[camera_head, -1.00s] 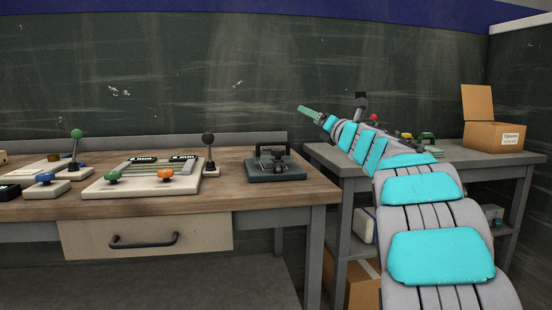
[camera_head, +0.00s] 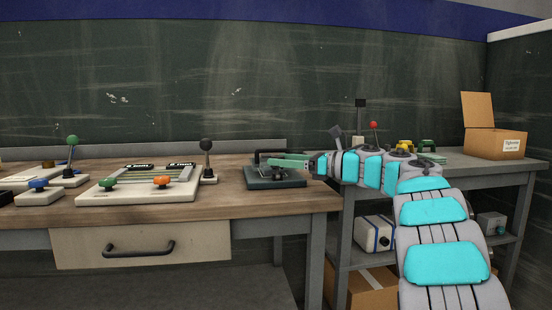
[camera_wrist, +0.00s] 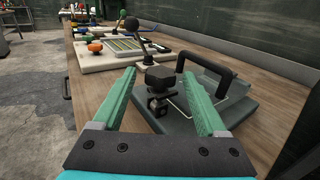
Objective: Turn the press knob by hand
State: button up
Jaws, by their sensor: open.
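The press (camera_head: 275,180) is a dark grey-green block with a black bar handle, near the right end of the wooden bench. It also shows in the wrist view (camera_wrist: 235,106). Its black faceted knob (camera_wrist: 160,78) stands up on a small bracket. My gripper (camera_wrist: 160,74) is open, with one green finger on each side of the knob in the wrist view. I cannot tell whether either finger touches it. In the head view my gripper (camera_head: 272,160) reaches in from the right, level, over the press and hides the knob.
A cream panel (camera_head: 140,195) with a green and an orange knob lies left of the press. A black ball-topped lever (camera_head: 206,150) stands between them. A green ball-topped lever (camera_head: 72,145) is farther left. A grey shelf table with a cardboard box (camera_head: 495,143) stands at right.

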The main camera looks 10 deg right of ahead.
jog(key=shift+x, duration=1.2)
jog(key=shift+d, duration=0.1)
grip_shut()
